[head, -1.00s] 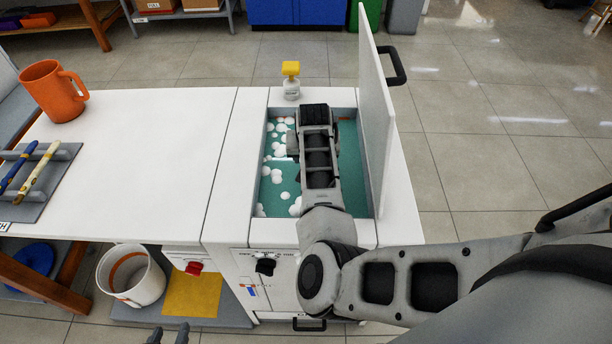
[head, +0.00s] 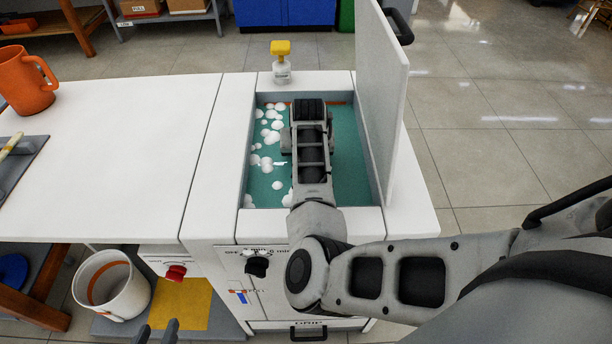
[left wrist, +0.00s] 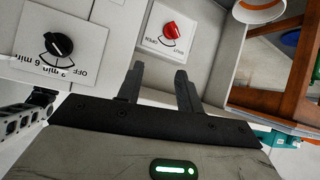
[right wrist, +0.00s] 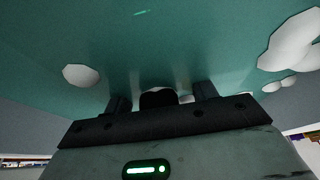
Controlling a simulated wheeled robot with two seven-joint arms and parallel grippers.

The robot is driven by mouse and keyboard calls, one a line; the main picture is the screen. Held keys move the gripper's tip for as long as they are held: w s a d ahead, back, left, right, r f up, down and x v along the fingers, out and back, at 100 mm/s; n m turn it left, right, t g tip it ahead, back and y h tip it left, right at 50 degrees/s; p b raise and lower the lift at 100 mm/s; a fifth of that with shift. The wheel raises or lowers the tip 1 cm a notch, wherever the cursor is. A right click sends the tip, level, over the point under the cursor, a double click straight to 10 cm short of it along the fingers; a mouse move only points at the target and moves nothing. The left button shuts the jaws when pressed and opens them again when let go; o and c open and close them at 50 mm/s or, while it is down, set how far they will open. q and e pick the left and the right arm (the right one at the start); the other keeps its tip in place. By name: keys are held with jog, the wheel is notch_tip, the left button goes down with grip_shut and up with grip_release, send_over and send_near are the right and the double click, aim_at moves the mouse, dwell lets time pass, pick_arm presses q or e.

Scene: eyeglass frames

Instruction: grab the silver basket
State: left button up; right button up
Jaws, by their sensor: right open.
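I cannot make out a silver basket in any view. An open tank (head: 348,190) of teal liquid with white foam clumps is set into the white counter. My right arm reaches over the tank in the head view, its wrist hiding the gripper. In the right wrist view my right gripper (right wrist: 160,97) is open, low over the teal liquid. A small dark piece (right wrist: 158,98) shows between its fingers, and I cannot tell what it is. My left gripper (head: 157,331) is open and empty at the bottom edge of the head view, facing the cabinet front in the left wrist view.
A raised white lid (head: 385,110) stands along the tank's right side. A yellow-topped bottle (head: 281,62) stands behind the tank. An orange mug (head: 25,80) sits on the counter at left. Below are a black knob (head: 257,266), a red knob (head: 175,272) and a white bucket (head: 112,285).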

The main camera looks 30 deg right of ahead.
grip_shut()
jog(key=shift+r, duration=0.1)
pick_arm(q)
jog(key=shift+r, duration=0.1)
